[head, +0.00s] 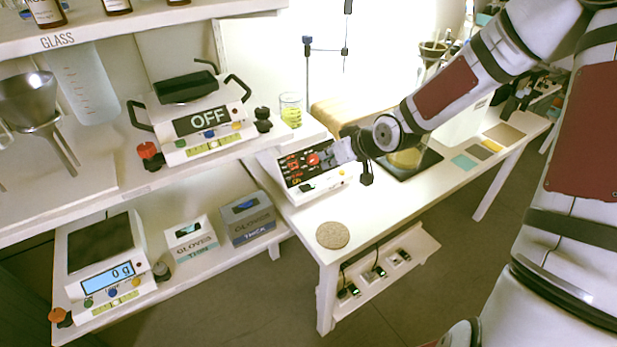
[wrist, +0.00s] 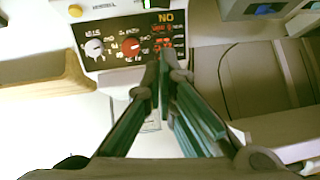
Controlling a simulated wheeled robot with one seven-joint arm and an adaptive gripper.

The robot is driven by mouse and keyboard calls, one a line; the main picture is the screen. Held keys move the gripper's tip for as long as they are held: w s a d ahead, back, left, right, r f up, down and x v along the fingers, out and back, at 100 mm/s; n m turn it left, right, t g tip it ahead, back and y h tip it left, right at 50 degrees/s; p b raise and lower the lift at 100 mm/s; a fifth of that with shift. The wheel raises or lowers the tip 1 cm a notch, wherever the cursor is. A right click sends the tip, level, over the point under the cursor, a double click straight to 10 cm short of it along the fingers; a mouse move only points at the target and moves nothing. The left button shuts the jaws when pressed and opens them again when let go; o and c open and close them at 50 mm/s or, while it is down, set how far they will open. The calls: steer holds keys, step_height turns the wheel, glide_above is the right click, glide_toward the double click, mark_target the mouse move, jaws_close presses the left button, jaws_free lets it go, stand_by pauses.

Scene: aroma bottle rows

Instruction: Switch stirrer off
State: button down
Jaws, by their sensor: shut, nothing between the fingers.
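The stirrer is a white box whose sloped dark front panel (head: 297,168) stands at the left end of the white table in the head view. In the wrist view its panel (wrist: 112,52) appears upside down, with a red knob (wrist: 131,48), a white knob (wrist: 94,47), red digits and an orange lit word that reads ON when turned round. My gripper (head: 328,156) is shut and empty, at the right part of the panel. In the wrist view its fingertips (wrist: 164,62) lie just beside the red knob, over the lower digits. I cannot tell whether they touch the panel.
A glass with yellow liquid (head: 290,110) stands behind the panel. Left of it, a scale reading OFF (head: 201,121) sits on the shelf. A round cork mat (head: 333,235) lies on the table in front. Glove boxes (head: 247,218) and another scale (head: 106,275) are below.

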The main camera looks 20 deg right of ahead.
steer(key=shift+f, duration=0.1)
steer(key=b, duration=0.3)
glide_above(309, 187)
step_height(309, 187, down, 7)
steer(key=shift+d+r, duration=0.1)
steer(key=shift+r, duration=0.05)
step_height(309, 187, down, 2)
steer(key=shift+f, duration=0.2)
steer(key=shift+a+f, duration=0.25)
steer(key=shift+f, duration=0.65)
steer(key=shift+a+f+b, duration=0.3)
steer(key=shift+a+b, duration=0.05)
steer(key=shift+b, duration=0.25)
steer(key=shift+d, duration=0.35)
